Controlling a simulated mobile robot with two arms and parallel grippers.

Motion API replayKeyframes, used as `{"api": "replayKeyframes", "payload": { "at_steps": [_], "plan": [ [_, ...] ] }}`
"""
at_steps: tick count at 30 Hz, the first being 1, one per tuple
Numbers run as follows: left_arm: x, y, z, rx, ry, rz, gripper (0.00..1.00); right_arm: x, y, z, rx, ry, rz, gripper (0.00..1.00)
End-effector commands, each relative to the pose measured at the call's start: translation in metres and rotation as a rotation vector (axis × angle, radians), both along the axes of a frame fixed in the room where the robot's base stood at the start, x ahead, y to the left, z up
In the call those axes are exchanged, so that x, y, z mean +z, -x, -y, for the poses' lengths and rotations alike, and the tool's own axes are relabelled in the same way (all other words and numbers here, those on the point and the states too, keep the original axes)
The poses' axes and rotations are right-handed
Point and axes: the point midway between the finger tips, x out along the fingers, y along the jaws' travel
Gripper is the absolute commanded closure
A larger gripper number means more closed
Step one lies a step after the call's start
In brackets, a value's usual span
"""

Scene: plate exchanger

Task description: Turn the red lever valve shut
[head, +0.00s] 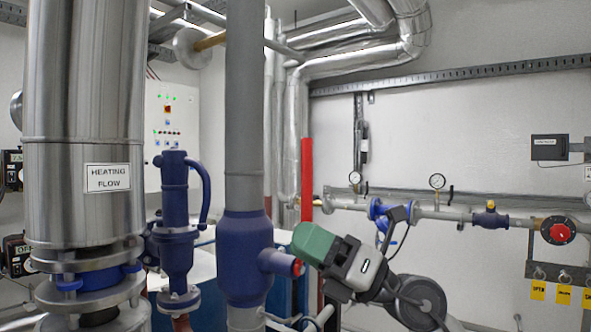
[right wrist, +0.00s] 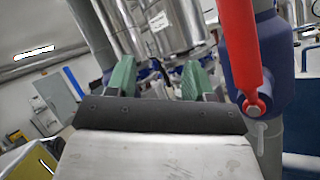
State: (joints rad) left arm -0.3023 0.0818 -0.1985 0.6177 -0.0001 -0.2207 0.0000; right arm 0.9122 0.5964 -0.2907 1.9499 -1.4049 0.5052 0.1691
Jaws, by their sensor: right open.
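The red lever (head: 307,170) stands upright beside the grey vertical pipe in the head view, parallel to it. Its lower part is hidden behind my right gripper (head: 314,243). A red end shows on the side stub of the blue valve body (head: 245,260). In the right wrist view the red lever (right wrist: 240,45) runs down to a pivot bolt on the blue valve body (right wrist: 257,75). My right gripper (right wrist: 155,78) has its green fingers spread, with nothing held between them. The lever lies to the right of both fingers there. My left gripper is not in view.
A large steel cylinder (head: 82,130) labelled "HEATING FLOW" and a blue fitting (head: 175,215) stand left of the valve pipe. Pipework with gauges (head: 437,181) and a red round handle (head: 561,233) runs along the right wall.

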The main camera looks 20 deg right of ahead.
Motion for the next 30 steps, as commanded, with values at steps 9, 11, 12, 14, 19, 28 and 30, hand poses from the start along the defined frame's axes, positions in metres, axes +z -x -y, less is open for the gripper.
{"api": "replayKeyframes", "payload": {
  "at_steps": [9, 11, 12, 14, 19, 28, 30],
  "plan": [
    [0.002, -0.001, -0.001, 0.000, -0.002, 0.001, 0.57, 0.081, -0.005, 0.059, -0.446, 0.628, 0.127, 0.48],
    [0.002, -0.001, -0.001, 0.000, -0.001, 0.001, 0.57, 0.087, -0.005, 0.068, -0.491, 0.664, 0.118, 0.48],
    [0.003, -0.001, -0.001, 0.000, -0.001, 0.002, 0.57, 0.089, -0.006, 0.071, -0.509, 0.679, 0.112, 0.48],
    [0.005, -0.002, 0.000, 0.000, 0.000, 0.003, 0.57, 0.092, -0.008, 0.073, -0.526, 0.692, 0.106, 0.48],
    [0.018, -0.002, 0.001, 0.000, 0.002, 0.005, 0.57, 0.094, -0.026, 0.060, -0.526, 0.696, 0.104, 0.48],
    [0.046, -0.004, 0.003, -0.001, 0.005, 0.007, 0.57, 0.095, -0.070, 0.025, -0.525, 0.695, 0.104, 0.48],
    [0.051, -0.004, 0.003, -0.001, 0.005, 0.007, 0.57, 0.095, -0.078, 0.019, -0.525, 0.694, 0.105, 0.48]
  ]
}}
